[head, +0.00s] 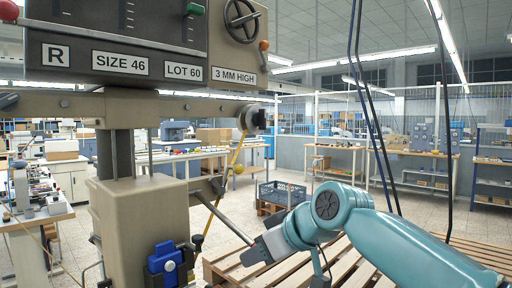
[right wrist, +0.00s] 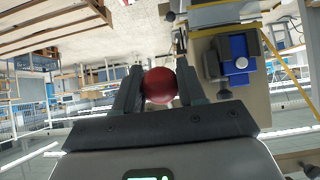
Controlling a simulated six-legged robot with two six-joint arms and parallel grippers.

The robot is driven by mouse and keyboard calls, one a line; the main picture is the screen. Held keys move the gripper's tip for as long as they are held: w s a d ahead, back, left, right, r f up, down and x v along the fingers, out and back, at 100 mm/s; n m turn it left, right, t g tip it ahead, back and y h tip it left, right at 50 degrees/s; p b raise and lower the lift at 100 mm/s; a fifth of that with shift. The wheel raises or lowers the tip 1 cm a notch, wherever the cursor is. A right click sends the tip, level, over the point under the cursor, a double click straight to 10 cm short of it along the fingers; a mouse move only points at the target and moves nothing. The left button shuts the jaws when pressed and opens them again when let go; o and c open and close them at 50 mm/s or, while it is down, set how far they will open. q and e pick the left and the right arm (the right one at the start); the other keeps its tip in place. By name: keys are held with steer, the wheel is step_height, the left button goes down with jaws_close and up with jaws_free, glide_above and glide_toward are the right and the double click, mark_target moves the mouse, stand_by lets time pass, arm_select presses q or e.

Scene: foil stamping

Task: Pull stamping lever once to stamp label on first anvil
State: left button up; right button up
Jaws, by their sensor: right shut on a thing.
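The stamping machine (head: 140,215) stands at the left of the head view, a beige column under a dark head with plates reading R, SIZE 46, LOT 60 and 3 MM HIGH. A thin dark lever (head: 226,220) slopes down to the right from its column. My right gripper (head: 256,252) is at the lever's lower end. In the right wrist view, its fingers (right wrist: 158,88) are shut on a red ball knob (right wrist: 160,86). The knob is hidden in the head view. I cannot make out the label or the first anvil. My left gripper is out of view.
A blue block with a round pale knob (head: 163,262) is on the column's front; it also shows in the right wrist view (right wrist: 238,62). Wooden pallets (head: 225,268) lie below my right arm. A grey crate (head: 282,193) and workbenches (head: 335,160) stand farther back.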

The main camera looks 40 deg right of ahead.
steer(key=shift+s+r+p, duration=0.2)
steer(key=shift+r+p, duration=0.65)
steer(key=shift+r, duration=0.15)
steer(key=shift+s+r+p, duration=0.15)
steer(key=shift+r+p, duration=0.65)
steer(key=shift+r, duration=0.2)
steer(key=shift+s+r+p, duration=0.2)
steer(key=shift+r+p, duration=0.65)
steer(key=shift+r, duration=0.15)
steer(key=w+r+p, duration=0.4)
steer(key=r+p, duration=1.1)
steer(key=p, duration=0.1)
steer(key=shift+r, duration=0.4)
steer(key=o, duration=1)
steer(key=shift+w, duration=0.1)
steer(key=o, duration=0.3)
steer(key=shift+f, duration=0.1)
steer(key=shift+a, duration=0.1)
